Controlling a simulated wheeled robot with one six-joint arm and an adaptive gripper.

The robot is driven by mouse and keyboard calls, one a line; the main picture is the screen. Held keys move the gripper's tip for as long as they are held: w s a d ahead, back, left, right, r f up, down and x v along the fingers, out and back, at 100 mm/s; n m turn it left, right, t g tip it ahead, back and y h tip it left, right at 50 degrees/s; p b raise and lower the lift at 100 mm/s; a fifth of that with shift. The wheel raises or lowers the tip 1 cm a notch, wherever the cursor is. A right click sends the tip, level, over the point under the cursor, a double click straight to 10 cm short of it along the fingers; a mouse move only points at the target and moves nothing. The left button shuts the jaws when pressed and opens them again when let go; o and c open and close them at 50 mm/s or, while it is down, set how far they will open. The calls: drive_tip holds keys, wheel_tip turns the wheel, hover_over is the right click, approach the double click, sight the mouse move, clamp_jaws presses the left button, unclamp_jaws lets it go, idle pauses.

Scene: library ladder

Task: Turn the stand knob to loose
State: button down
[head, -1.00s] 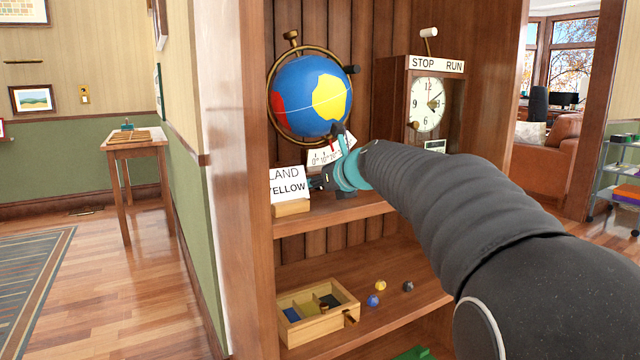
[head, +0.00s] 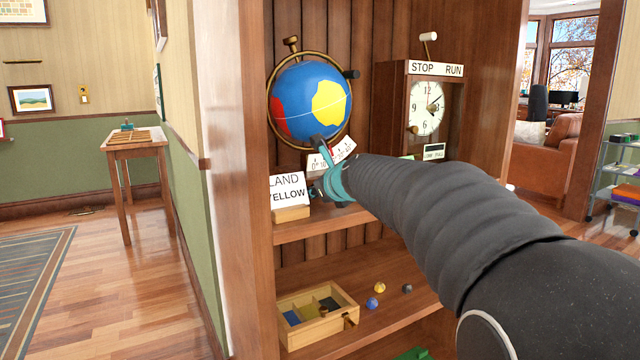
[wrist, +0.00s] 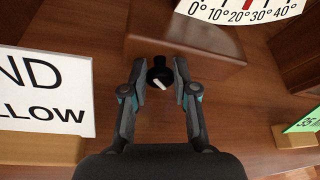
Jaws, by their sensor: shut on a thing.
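The stand knob (wrist: 161,72) is a small black round knob with a white pointer mark. It shows in the wrist view at the front of the globe's wooden stand. My gripper (wrist: 158,84) has one finger on each side of it and is shut on it. The pointer mark slants toward the lower right in that view. In the head view my gripper (head: 328,172) is at the shelf just below the globe (head: 312,98), and the knob is hidden there. The globe is blue with yellow and red patches and sits in a brass ring.
A white card reading "LAND YELLOW" (head: 288,188) stands close left of my gripper. A degree scale (wrist: 245,10) is above the knob. A clock case (head: 424,105) stands to the right. The lower shelf holds a divided wooden box (head: 318,333) and small balls.

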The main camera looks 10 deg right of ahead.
idle(0.3)
drive_tip(key=c, duration=0.9)
unclamp_jaws()
drive_tip(key=shift+s, duration=0.1)
drive_tip(key=v, duration=1.2)
drive_tip(key=shift+a, duration=0.1)
